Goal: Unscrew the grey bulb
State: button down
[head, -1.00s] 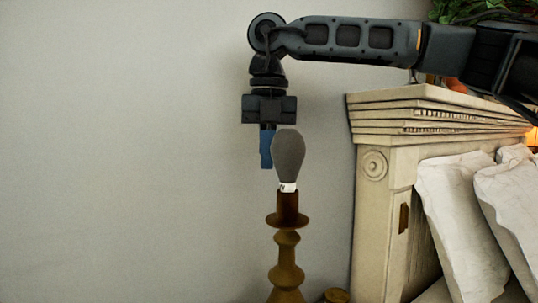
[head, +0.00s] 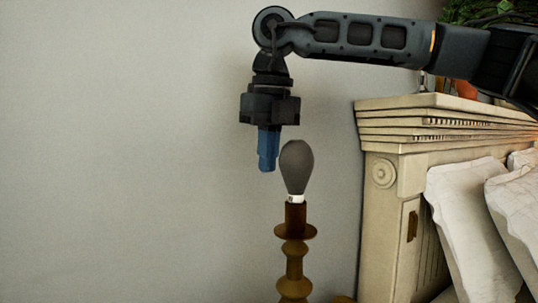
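The grey bulb (head: 296,167) stands upright, with its white base (head: 297,198) in the brown socket at the top of a turned wooden lamp stand (head: 294,249). My gripper (head: 268,150) points straight down, just to the left of the bulb's upper part in the picture. Its blue fingers overlap in this view, so the gap between them is hidden. Nothing shows held below the fingertips. The bulb is not between the fingers as far as I can see; depth between them is hard to judge.
Green foliage (head: 485,12) shows at the top right. The grey wall (head: 120,150) fills the left, with nothing standing before it in view.

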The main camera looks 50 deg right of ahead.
jog(key=shift+a+f+n, duration=0.1)
jog(key=shift+a+n, duration=0.15)
jog(key=shift+n, duration=0.05)
jog(key=shift+s+a+n+y+p, duration=0.2)
jog(key=shift+a+n, duration=0.2)
jog(key=shift+n, duration=0.5)
jog(key=shift+s+a+n+y+p, duration=0.1)
jog(key=shift+s+a+n+p, duration=0.2)
jog(key=shift+n, duration=0.6)
jog(key=shift+w, duration=0.1)
jog(key=shift+a, duration=0.1)
jog(key=shift+s+a+n, duration=0.25)
jog(key=shift+s+n, duration=0.05)
jog(key=shift+n, duration=0.55)
jog(key=shift+s+a+n, duration=0.25)
jog(key=shift+s+n, duration=0.05)
jog(key=shift+n, duration=0.55)
jog(key=shift+s, duration=0.1)
